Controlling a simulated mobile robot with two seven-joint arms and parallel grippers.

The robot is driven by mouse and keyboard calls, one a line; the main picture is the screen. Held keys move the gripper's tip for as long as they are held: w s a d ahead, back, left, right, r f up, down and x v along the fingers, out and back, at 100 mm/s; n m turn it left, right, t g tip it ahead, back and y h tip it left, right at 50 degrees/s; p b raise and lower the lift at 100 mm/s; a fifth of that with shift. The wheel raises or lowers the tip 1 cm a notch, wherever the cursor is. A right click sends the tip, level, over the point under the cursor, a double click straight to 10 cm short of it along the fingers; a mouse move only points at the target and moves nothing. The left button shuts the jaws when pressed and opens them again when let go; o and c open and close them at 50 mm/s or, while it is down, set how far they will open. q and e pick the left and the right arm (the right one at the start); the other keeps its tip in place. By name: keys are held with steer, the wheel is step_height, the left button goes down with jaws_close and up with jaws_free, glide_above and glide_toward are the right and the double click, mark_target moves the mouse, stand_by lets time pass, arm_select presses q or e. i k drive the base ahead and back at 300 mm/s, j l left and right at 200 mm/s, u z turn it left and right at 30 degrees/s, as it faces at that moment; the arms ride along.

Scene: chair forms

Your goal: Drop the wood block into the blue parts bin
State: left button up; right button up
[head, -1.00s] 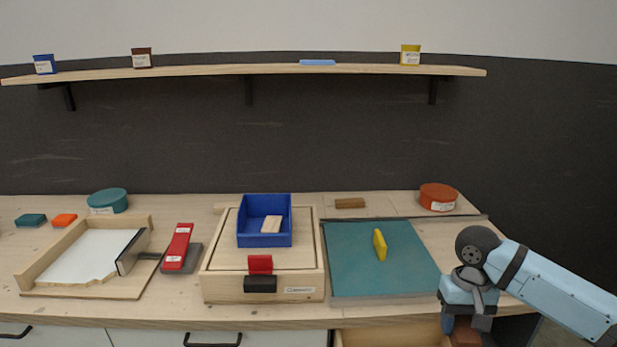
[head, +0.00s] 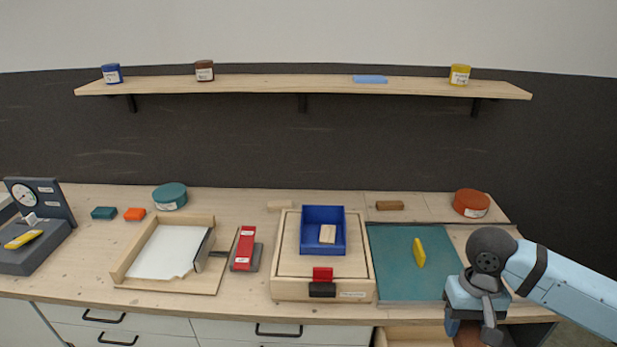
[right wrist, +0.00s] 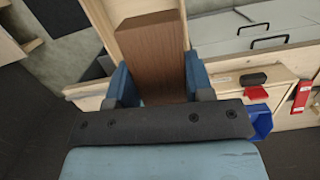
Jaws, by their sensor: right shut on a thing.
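The blue parts bin (head: 323,245) sits on top of a pale wooden box near the middle of the bench; it also shows partly in the right wrist view (right wrist: 262,122). A small pale wood block (head: 327,233) lies inside it. My right gripper (right wrist: 158,82) is shut on a brown wood block (right wrist: 152,48), which lies between its two blue fingers. In the head view the right gripper (head: 470,326) points down at the bench's front edge, right of the bin, and the held block is mostly hidden. My left gripper is not in view.
A teal mat (head: 395,270) with an upright yellow piece (head: 419,253) lies between the bin and my right gripper. A brown block (head: 389,205) and a red-orange round tin (head: 471,203) stand behind. A red stapler-like tool (head: 245,248) and paper tray (head: 165,252) are left.

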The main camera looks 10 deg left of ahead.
mark_target(307, 234)
steer(key=j+u, duration=0.15)
steer(key=j, duration=0.3)
steer(key=i+j+u, duration=0.1)
steer(key=j, duration=0.35)
steer(key=i+j+u, duration=0.3)
steer(key=i, duration=0.25)
steer(key=j, duration=0.1)
